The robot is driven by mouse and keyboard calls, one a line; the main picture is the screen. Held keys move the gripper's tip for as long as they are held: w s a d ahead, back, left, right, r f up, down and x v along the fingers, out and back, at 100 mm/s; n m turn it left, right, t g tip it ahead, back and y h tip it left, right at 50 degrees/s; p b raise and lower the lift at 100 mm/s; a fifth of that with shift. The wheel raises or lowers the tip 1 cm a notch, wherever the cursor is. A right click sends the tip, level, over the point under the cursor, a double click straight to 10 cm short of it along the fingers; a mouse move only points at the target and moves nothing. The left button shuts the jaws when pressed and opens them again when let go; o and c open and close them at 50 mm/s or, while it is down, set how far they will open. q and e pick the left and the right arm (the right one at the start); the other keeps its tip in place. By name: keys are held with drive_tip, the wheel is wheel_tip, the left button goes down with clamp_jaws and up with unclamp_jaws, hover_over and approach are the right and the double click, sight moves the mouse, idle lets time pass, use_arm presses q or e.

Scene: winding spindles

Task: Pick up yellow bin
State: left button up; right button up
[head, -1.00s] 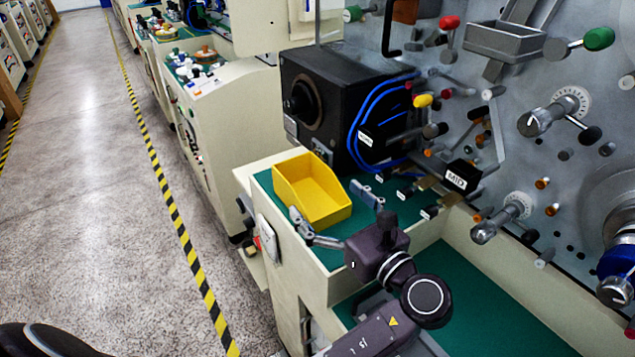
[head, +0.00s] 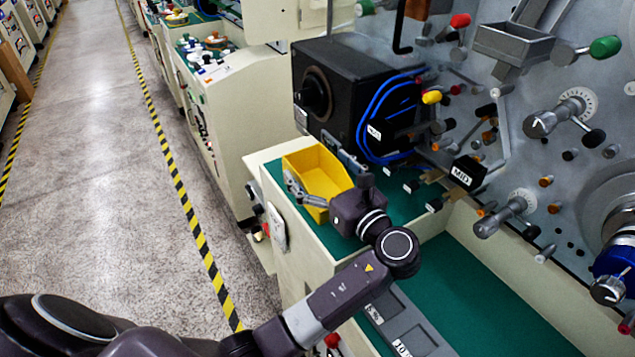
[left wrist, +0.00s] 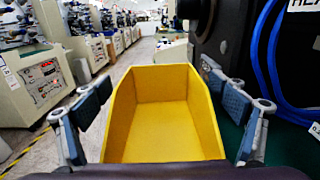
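The yellow bin (head: 322,172) stands on the green top of the cream machine ledge, in front of a black motor box. Its near part is partly hidden by my gripper in the head view. My left gripper (head: 318,170) is open, with one finger on either side of the bin. In the left wrist view the bin (left wrist: 165,115) fills the middle, empty and upright, between the blue-grey pads of the gripper (left wrist: 160,95). A gap shows at the left pad; contact at the right pad cannot be told. My right gripper is not in view.
The black motor box (head: 345,90) with blue cables (head: 372,115) stands close behind the bin. Knobs and levers, one marked MID (head: 465,173), stick out from the grey panel at right. The aisle floor (head: 100,180) at left is clear.

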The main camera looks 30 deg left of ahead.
use_arm(q)
drive_tip(key=c, duration=1)
